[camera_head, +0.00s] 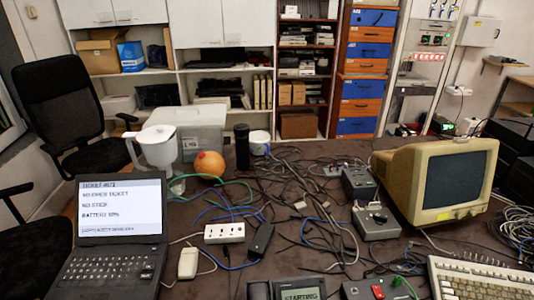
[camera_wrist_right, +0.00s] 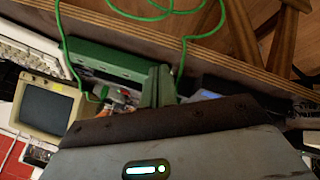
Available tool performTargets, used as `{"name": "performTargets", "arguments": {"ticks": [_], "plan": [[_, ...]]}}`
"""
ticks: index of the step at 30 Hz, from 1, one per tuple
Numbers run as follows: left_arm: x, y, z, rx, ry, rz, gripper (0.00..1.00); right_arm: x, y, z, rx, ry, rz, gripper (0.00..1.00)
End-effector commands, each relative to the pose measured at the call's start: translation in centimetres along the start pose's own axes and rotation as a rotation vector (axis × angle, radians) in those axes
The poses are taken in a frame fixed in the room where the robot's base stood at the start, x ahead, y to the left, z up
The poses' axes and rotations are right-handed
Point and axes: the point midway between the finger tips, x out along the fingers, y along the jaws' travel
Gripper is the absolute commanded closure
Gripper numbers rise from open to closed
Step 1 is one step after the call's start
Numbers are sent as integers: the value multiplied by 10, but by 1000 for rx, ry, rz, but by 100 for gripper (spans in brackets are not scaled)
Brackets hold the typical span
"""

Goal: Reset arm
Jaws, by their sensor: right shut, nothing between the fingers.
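Neither of my arms shows in the head view. My right gripper (camera_wrist_right: 157,86) is in the right wrist view, its two grey-green fingers together with nothing between them. A green cable (camera_wrist_right: 185,38) loops past the fingers and over the edge. The large grey body of my wrist hides much of the lower part of that view. My left gripper is in neither view.
In the head view, a laptop (camera_head: 108,262), white pitcher (camera_head: 158,147), orange ball (camera_head: 209,164), beige monitor (camera_head: 436,178) and keyboard (camera_head: 482,280) crowd the dark table. Tangled cables (camera_head: 310,205) cover its middle. An office chair (camera_head: 68,110) stands at the left, shelves behind.

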Motion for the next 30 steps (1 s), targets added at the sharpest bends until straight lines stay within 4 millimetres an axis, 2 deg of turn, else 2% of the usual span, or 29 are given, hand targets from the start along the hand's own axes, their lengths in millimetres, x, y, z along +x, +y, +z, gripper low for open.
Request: {"name": "performTargets", "arguments": {"ticks": [1,3,6,17,30], "plan": [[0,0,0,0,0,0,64,-6,-9,16,52,-59,-42,100],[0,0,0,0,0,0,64,-13,-20,35,114,-134,-93,100],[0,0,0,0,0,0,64,-24,-34,57,186,-225,-153,100],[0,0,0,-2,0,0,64,-72,-74,115,377,-505,-320,100],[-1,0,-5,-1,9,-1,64,-24,-82,102,391,-299,-281,100]]}}
